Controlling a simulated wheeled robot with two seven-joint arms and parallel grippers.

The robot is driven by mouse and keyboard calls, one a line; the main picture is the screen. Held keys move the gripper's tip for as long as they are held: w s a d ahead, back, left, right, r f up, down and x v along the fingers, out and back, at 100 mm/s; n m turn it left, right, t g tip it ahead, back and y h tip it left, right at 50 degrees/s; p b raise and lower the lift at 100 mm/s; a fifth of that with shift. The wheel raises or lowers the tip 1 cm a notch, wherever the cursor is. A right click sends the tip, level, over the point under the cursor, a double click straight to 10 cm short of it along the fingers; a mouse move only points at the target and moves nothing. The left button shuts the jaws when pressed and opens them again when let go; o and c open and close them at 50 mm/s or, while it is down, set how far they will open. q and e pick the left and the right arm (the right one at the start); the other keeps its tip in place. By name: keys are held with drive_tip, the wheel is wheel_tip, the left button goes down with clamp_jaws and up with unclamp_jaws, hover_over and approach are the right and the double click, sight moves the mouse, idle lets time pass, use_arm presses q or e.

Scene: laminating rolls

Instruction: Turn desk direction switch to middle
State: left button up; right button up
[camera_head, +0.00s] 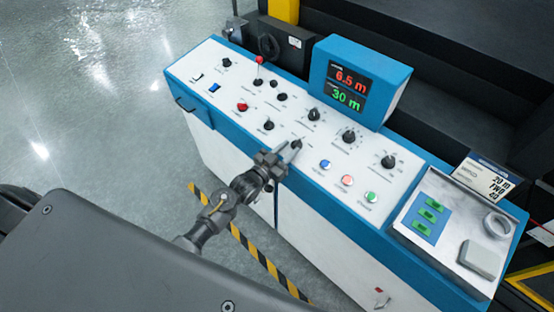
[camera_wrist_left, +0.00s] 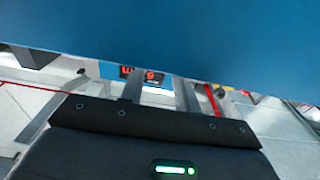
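The control desk (camera_head: 205,72) has a white sloped top with several black rotary switches; their labels are too small to read, so I cannot tell which is the direction switch. One black switch (camera_head: 297,143) sits right by my left gripper (camera_head: 289,152), at the desk's front edge. The gripper's two fingers are apart with nothing visible between them; whether they touch this switch is unclear. In the left wrist view, the left gripper (camera_wrist_left: 160,92) shows two spread fingers below a large blue surface (camera_wrist_left: 160,35). My right gripper is not in view.
A blue display box (camera_head: 390,70) stands at the desk's back. A red-topped lever (camera_head: 259,61), a red button (camera_head: 242,107) and other black knobs (camera_head: 268,125) lie left of the gripper. Lit push buttons (camera_head: 347,180) and a metal tray (camera_head: 450,258) lie right.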

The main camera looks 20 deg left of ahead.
use_arm(q)
drive_tip(key=b+v, duration=0.2)
drive_tip(key=v, duration=0.6)
drive_tip(key=s+a+f+n+g+y+b, duration=0.1)
drive_tip(key=s+a+f+g+y, duration=0.2)
drive_tip(key=f, duration=0.8)
drive_tip(key=s+a+f+g, duration=0.1)
drive_tip(key=s+f+g, duration=0.1)
drive_tip(key=s+f, duration=0.65)
drive_tip(key=s+a+f+n+g+y+b, duration=0.1)
drive_tip(key=a+f+g+y, duration=0.15)
drive_tip(key=f, duration=1.05)
drive_tip(key=s+f+g+b, duration=0.1)
drive_tip(key=s+f+g, duration=0.2)
drive_tip(key=s+f, duration=0.3)
drive_tip(key=s+f+g+y+b, duration=0.1)
drive_tip(key=s+f, duration=0.6)
drive_tip(key=s, duration=0.8)
drive_tip(key=s+f+g+b, duration=0.3)
drive_tip(key=s+f, duration=0.3)
drive_tip(key=s, duration=0.5)
drive_tip(key=shift+f+g, duration=0.4)
drive_tip(key=shift+g, duration=0.45)
drive_tip(key=shift+a+y, duration=0.15)
drive_tip(key=shift+y, duration=0.1)
